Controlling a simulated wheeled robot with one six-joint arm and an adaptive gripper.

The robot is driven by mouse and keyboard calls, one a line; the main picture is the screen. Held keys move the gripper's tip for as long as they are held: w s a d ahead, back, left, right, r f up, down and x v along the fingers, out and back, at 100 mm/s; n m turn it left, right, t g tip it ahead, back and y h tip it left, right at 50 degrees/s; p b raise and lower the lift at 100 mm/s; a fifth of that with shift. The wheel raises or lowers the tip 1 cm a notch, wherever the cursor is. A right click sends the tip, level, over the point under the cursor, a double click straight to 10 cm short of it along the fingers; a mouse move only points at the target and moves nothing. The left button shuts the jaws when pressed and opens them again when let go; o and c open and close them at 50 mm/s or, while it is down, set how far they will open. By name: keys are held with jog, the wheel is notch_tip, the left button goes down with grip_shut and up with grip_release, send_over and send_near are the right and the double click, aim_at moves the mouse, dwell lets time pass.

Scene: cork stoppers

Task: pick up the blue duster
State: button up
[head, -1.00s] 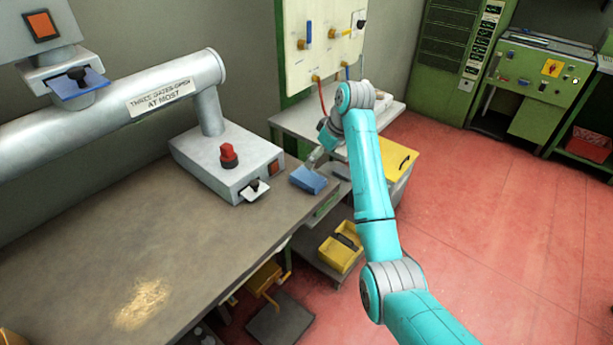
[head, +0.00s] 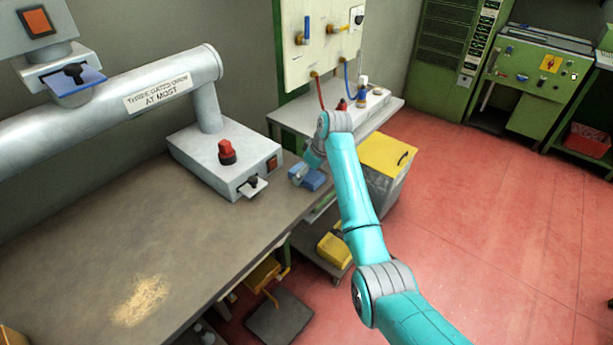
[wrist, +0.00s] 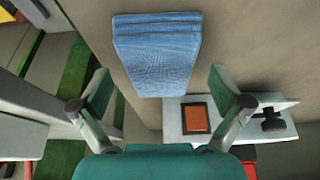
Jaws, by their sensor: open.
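The blue duster (head: 309,180) lies folded on the workbench, near its far right corner and beside the grey machine's base. In the wrist view the duster (wrist: 157,52) is at the top centre, just beyond my fingertips and between their lines. My gripper (wrist: 161,88) is open and empty, one finger on each side. In the head view my gripper (head: 298,175) is small and partly hidden by my wrist; it is at the duster's left side. I cannot tell whether it touches the cloth.
The grey machine (head: 205,150) with a red knob (head: 227,152) stands close to the left of the duster. A side table (head: 385,112) with small bottles is behind. A yellow-lidded bin (head: 386,155) stands to the right.

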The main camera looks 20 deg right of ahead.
aim_at(308, 173)
jog(key=c, duration=1.1)
jog(key=shift+c, duration=0.2)
jog(key=shift+r, duration=0.1)
notch_tip(308, 173, up, 10)
